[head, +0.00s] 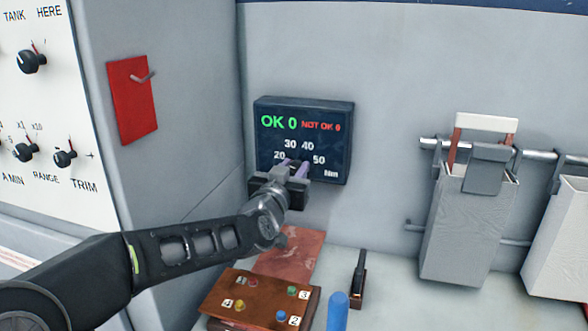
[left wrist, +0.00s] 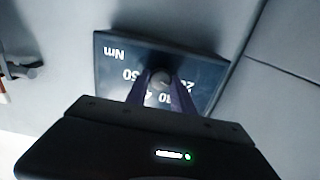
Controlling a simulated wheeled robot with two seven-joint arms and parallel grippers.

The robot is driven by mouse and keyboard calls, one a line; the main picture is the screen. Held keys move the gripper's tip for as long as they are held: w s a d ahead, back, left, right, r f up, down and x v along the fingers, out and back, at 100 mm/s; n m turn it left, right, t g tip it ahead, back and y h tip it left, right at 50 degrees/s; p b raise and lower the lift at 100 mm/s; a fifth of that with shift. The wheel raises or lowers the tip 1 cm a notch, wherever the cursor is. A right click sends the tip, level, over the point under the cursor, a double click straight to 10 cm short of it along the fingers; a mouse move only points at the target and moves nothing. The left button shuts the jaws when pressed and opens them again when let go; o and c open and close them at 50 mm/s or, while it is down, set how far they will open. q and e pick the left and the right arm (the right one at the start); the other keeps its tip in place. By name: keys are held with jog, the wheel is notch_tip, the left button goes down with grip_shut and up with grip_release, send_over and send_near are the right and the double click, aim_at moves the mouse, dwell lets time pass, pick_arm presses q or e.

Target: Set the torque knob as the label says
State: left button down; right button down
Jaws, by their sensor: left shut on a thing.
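The torque display box (head: 345,125) is dark and fixed to the grey wall. It reads "OK 0" in green and "NOT OK 0" in red, with 20, 30, 40, 50 and "Nm" below. My left gripper (head: 297,170) is at the lower part of the box, its purple fingers shut on the torque knob. In the left wrist view the round grey knob (left wrist: 160,80) shows between the fingertips, with the display box (left wrist: 112,75) upside down behind it. The knob's pointer cannot be made out. The label with the setting cannot be identified. My right gripper is not in view.
A brown box (head: 235,290) with several coloured, numbered buttons stands below my left arm, beside a reddish plate (head: 300,255). A blue rounded post (head: 337,312) and a black-handled tool (head: 359,275) stand nearby. Grey bins (head: 462,225) hang from a rail at right. A red card (head: 130,105) hangs left.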

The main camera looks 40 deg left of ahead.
pick_arm(q)
jog(key=shift+m, duration=0.3)
jog(key=m+p, duration=0.1)
jog(key=m, duration=0.8)
jog(key=shift+d+f+p, duration=0.1)
jog(key=shift+d+p, duration=0.05)
jog(key=shift+p, duration=0.25)
jog(key=c, duration=1.1)
grip_release()
jog(key=shift+b+v, duration=0.65)
jog(key=shift+v, duration=3.2)
